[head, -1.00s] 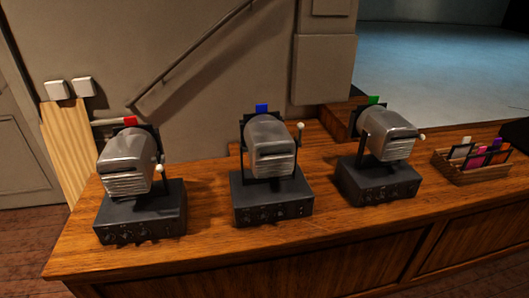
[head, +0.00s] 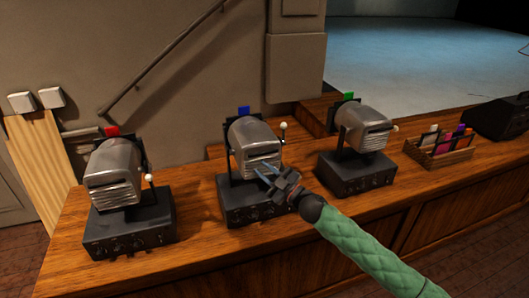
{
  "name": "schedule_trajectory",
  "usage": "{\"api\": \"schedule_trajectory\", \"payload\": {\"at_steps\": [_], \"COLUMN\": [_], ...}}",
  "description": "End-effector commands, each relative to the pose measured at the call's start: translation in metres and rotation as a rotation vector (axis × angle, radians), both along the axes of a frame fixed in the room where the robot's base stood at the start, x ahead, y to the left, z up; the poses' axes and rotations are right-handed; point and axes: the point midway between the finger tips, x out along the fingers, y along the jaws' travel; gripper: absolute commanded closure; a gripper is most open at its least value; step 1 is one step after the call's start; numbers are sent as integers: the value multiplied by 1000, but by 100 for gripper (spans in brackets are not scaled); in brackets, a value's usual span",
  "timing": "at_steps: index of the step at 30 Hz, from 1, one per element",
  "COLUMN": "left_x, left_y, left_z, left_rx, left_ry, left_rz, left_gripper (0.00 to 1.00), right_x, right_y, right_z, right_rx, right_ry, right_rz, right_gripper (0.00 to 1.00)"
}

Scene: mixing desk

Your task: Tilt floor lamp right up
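Three grey metal lamps stand in a row on black base boxes on the wooden desk: a left lamp (head: 115,172) with a red tag (head: 112,131), a middle lamp (head: 252,140) with a blue tag (head: 244,111), and a right lamp (head: 366,128) with a green tag (head: 348,97). No label tells which is the floor lamp. Each has a white-knobbed lever at its right side; the middle knob (head: 283,125) is raised. My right gripper (head: 262,169) is open, its two fingers apart, in front of the middle lamp's lower front. Contact cannot be told. My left gripper is not in view.
A wooden crate (head: 440,159) with colored cards and a black box (head: 502,118) stand at the right on the desk (head: 197,240). A wall with a sloping handrail (head: 160,62) rises behind. The desk front between the left and middle lamps is clear.

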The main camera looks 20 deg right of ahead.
Motion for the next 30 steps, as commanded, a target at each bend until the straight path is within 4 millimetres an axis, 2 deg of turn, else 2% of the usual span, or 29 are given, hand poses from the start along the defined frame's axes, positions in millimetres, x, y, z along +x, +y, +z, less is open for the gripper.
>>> {"api": "schedule_trajectory", "payload": {"at_steps": [8, 11, 15, 21, 25, 29, 30], "left_x": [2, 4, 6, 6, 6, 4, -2], "left_y": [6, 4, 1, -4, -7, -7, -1], "left_z": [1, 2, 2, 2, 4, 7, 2], "left_rx": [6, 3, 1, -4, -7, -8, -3], "left_ry": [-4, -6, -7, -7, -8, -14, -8], "left_rz": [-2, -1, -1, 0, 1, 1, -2], "left_gripper": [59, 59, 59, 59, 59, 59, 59], "right_x": [24, 31, 38, 41, 42, 44, 45], "right_y": [-12, -25, -52, -86, -93, -85, -81], "right_z": [27, 33, 38, 40, 40, 40, 40], "right_rx": [-197, -295, -437, -567, -595, -595, -595], "right_ry": [-95, -101, -69, -3, 19, 21, 20], "right_rz": [267, 379, 516, 625, 649, 653, 652], "right_gripper": [78, 78, 78, 78, 78, 78, 78]}}
